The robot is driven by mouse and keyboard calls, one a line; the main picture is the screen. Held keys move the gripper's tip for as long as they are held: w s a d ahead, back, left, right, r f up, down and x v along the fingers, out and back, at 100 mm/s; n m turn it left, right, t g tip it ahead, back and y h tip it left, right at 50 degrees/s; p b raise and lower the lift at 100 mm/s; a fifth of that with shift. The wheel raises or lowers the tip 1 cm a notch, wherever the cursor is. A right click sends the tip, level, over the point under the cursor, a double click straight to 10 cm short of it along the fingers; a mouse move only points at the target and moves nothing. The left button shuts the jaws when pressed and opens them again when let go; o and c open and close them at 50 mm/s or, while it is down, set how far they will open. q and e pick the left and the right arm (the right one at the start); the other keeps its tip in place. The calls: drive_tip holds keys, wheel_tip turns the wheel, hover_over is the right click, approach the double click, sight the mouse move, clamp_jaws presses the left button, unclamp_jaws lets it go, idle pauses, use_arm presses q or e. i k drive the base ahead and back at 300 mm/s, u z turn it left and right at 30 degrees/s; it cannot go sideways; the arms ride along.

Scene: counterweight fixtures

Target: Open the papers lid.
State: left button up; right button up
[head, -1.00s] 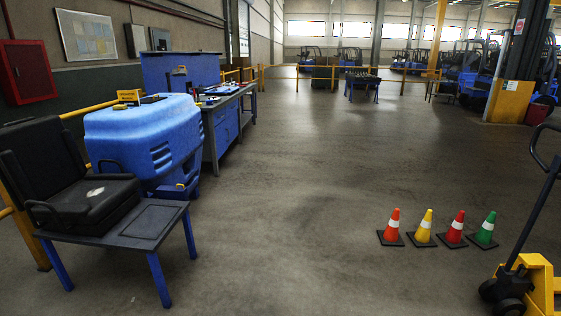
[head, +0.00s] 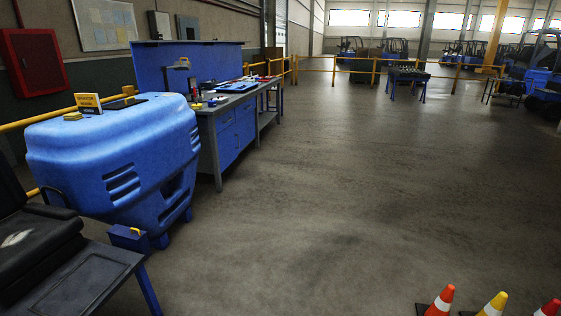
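I cannot tell for sure which part is the papers lid. A large blue counterweight-like body (head: 85,150) stands at the left, with vent slots in its side. On its top are a yellow sign (head: 88,103), too small to read, and a flat dark piece (head: 127,103). A small blue box (head: 130,238) with a yellow piece on it sits low in front of the body, near the table. Whether it has a lid is unclear. Neither of my grippers is in view.
A dark-topped table (head: 85,280) with a black seat (head: 30,245) stands at the lower left. A blue workbench (head: 230,140) with tools is behind the blue body. An orange cone (head: 440,301) and others line the bottom right. The middle floor is clear.

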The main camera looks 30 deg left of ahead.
sight(132, 233)
drive_tip(key=u, duration=0.15)
drive_tip(key=i, duration=2.25)
drive_tip(key=u, duration=1.4)
drive_tip(key=i, duration=1.6)
drive_tip(key=u, duration=1.15)
drive_tip(key=i, duration=0.3)
drive_tip(key=u, duration=0.1)
